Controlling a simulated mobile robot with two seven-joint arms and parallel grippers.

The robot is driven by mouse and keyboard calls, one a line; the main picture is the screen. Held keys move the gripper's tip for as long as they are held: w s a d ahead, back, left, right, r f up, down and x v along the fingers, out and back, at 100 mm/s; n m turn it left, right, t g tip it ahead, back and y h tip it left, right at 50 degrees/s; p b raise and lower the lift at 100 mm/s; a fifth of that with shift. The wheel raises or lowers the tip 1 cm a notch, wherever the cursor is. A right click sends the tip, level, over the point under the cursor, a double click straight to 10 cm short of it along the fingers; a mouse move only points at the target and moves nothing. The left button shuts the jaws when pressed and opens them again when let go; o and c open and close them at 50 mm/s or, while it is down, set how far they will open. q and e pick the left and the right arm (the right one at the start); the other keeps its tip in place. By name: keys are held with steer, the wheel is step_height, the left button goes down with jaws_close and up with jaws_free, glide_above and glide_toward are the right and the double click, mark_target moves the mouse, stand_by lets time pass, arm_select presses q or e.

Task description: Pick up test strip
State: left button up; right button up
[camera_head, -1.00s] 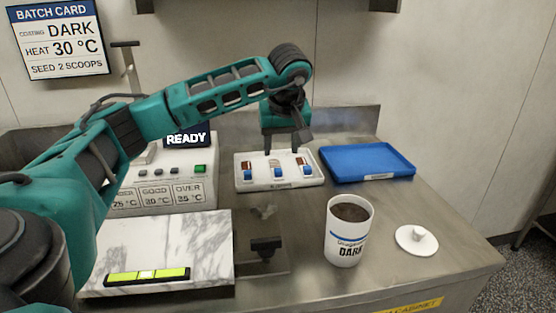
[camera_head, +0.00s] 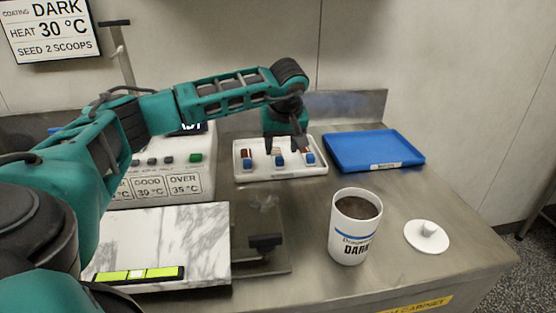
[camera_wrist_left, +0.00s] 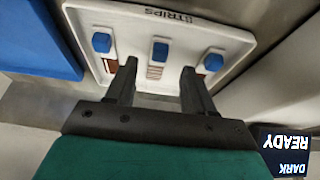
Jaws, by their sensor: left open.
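A white tray labelled STRIPS (camera_head: 262,176) stands on the steel counter and also shows in the wrist view (camera_wrist_left: 225,38). It holds three test strips with blue ends, set side by side: left (camera_head: 249,162), middle (camera_head: 280,160) and right (camera_head: 310,159). My left gripper (camera_head: 286,152) is above the tray, open and empty, pointing down. In the wrist view its fingers (camera_wrist_left: 159,80) stand to either side of the middle strip (camera_wrist_left: 159,54), with its brown-striped part between them. Whether the fingertips are level with the strip I cannot tell. My right gripper is not in view.
A blue tray (camera_head: 385,164) lies right of the strip tray. A DARK cup (camera_head: 348,240) of brown contents and a white lid (camera_head: 426,236) stand in front. A white control unit (camera_head: 165,188) and a marble slab (camera_head: 205,240) are at left.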

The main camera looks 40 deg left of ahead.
mark_target(279, 157)
arm_select(q)
steer(key=x, duration=0.5)
steer(key=shift+w+a, duration=0.15)
steer(key=shift+a, duration=0.1)
steer(key=shift+r, duration=0.1)
steer(key=shift+c, duration=0.3)
jaws_close()
